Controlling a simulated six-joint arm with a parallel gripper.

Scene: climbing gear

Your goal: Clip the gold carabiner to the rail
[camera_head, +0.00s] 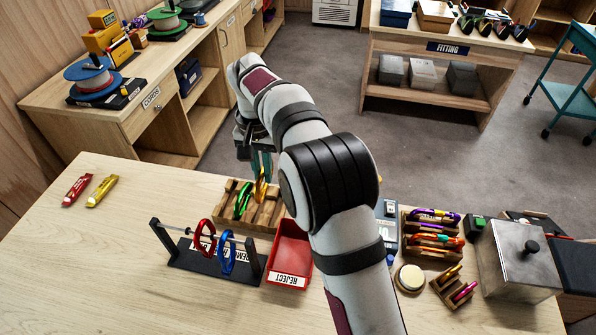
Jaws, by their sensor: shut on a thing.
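The gold carabiner (261,188) is upright at the wooden slotted rack (268,215), beside a green carabiner (242,202). My gripper (262,168) points down from above and its fingers are shut on the gold carabiner's upper part. I cannot tell whether the carabiner's lower end still rests in the rack. The rail (183,230) is a thin metal bar on a black stand, left of the rack and nearer the front. A red carabiner (204,238) and a blue carabiner (227,254) hang on it. My arm hides the area right of the rack.
A red reject tray (291,252) stands between the rail stand and my arm. Right of my arm are a wooden rack of coloured carabiners (433,236), a round pad (411,277) and a metal box (518,262). Red and yellow packets lie at left. The table's left front is clear.

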